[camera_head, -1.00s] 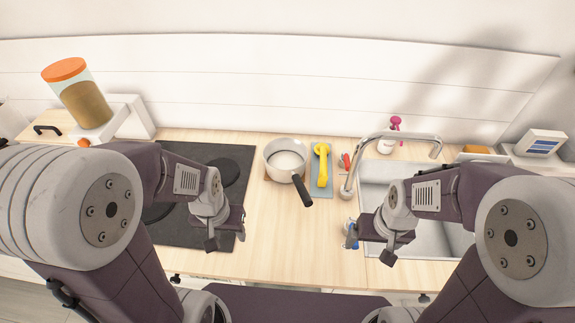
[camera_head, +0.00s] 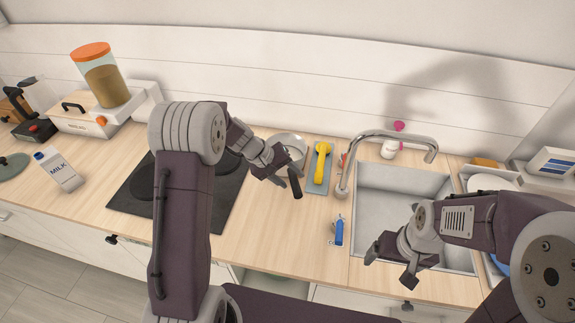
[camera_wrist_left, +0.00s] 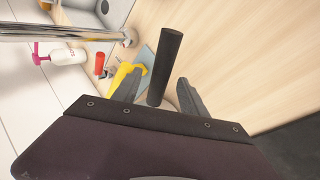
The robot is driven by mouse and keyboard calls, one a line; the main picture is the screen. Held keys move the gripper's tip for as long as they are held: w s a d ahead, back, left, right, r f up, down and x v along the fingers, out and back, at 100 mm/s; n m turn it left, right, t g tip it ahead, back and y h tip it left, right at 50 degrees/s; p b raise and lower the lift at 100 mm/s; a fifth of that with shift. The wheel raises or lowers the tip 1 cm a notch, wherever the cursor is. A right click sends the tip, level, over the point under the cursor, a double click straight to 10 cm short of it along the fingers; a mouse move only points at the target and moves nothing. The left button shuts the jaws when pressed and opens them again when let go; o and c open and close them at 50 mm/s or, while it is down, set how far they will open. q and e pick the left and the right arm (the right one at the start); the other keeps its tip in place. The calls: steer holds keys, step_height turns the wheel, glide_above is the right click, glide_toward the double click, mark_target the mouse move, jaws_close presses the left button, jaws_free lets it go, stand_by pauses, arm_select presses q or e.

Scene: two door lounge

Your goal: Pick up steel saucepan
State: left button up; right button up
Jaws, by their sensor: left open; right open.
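The steel saucepan (camera_head: 291,143) stands on the wooden counter, between the black hob and a yellow-handled thing on a grey-blue mat. Its black handle (camera_head: 295,184) points toward me; my left arm hides part of the pan. My left gripper (camera_head: 281,172) is open at the pan's near side, beside the handle. My right gripper (camera_head: 391,270) is open and empty over the sink's front edge.
The yellow thing (camera_head: 320,162) lies on the mat (camera_head: 319,184) just right of the pan. The tap (camera_head: 380,136) arches over the sink (camera_head: 400,205). The black hob (camera_head: 200,200) lies left. A blue item (camera_head: 338,231) stands near the sink; counter in front of the pan is clear.

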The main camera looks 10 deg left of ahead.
arm_select(q)
steer(key=shift+w+d+f, duration=0.1)
steer(key=shift+d+f, duration=0.2)
steer(key=shift+d, duration=0.4)
steer(key=f, duration=0.2)
steer(key=d+f+p, duration=0.1)
steer(key=shift+w+f, duration=0.4)
steer(key=shift+w+d+f, duration=0.1)
steer(key=shift+d+f, duration=0.05)
steer(key=shift+f, duration=0.1)
steer(key=shift+d, duration=0.25)
steer(key=shift+a, duration=0.15)
jaws_close()
